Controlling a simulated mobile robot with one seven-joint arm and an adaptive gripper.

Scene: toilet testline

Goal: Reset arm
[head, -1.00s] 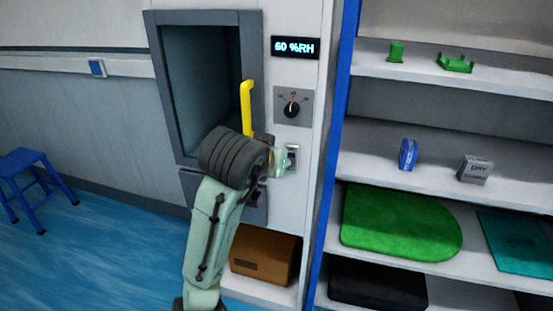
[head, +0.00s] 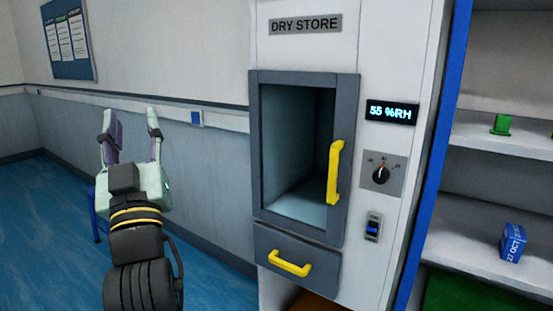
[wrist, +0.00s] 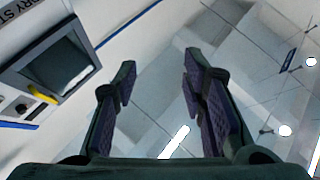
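My gripper (head: 131,132) is raised at the left of the head view, pointing up, with its two fingers spread apart and nothing between them. It is well to the left of the dry store cabinet and touches nothing. In the wrist view my gripper (wrist: 158,90) is also open and empty, with the ceiling behind the fingers. The dry store (head: 265,50) stands right of centre. Its chamber shows an empty interior behind a grey frame (head: 255,150) with a yellow handle (head: 335,172).
Below the chamber is a drawer with a yellow handle (head: 289,264). A display (head: 391,113) reads 55 %RH, above a dial (head: 381,173) and a lit blue switch (head: 372,228). Shelves at the right hold a blue box (head: 512,243) and a green part (head: 501,125). Floor at left is open.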

